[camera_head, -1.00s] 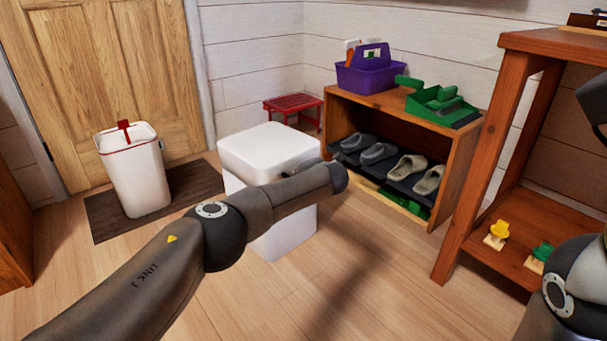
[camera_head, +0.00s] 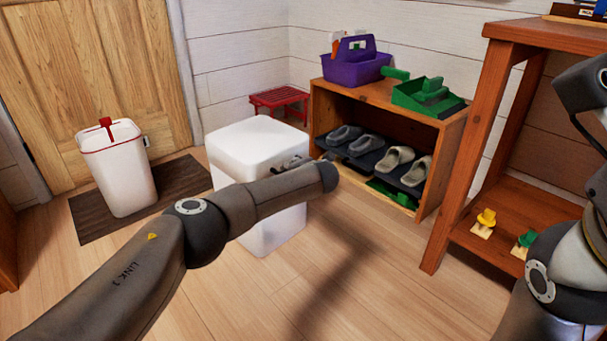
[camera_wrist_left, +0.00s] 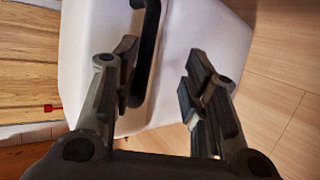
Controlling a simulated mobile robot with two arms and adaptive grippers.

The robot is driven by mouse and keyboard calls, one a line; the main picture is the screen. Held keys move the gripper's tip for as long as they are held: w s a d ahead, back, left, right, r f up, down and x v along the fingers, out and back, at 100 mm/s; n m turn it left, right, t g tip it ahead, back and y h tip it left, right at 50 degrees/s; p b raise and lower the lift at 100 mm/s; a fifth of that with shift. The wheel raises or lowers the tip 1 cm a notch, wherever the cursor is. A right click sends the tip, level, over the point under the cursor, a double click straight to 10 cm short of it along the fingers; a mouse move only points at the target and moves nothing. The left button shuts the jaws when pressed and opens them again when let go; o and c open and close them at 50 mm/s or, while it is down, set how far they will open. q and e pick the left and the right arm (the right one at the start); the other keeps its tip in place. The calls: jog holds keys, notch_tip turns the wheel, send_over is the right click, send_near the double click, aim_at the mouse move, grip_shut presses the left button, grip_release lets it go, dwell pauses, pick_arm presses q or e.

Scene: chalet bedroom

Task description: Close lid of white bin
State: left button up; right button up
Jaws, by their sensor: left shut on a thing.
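The white bin (camera_head: 252,138) is a rounded white box in the middle of the head view; its top looks flat and down. My left arm crosses in front of it, hiding part of its front. My left gripper (camera_wrist_left: 165,80) shows in the wrist view with its fingers on either side of the white bin (camera_wrist_left: 205,35), shut on part of it; which part is hard to tell. A dark curved bar (camera_wrist_left: 148,45) runs beside one finger. My right arm is at the right edge of the head view, its gripper out of sight.
A white bin with a red rim (camera_head: 120,175) stands on a brown mat (camera_head: 85,215) by the door. A shoe shelf (camera_head: 433,180), a red stool (camera_head: 280,97) and a wooden table (camera_head: 465,165) stand to the right. The front floor is clear.

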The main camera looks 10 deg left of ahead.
pick_arm(q)
jog(key=v, duration=1.1)
jog(key=shift+s+r, duration=0.1)
jog(key=shift+r, duration=0.05)
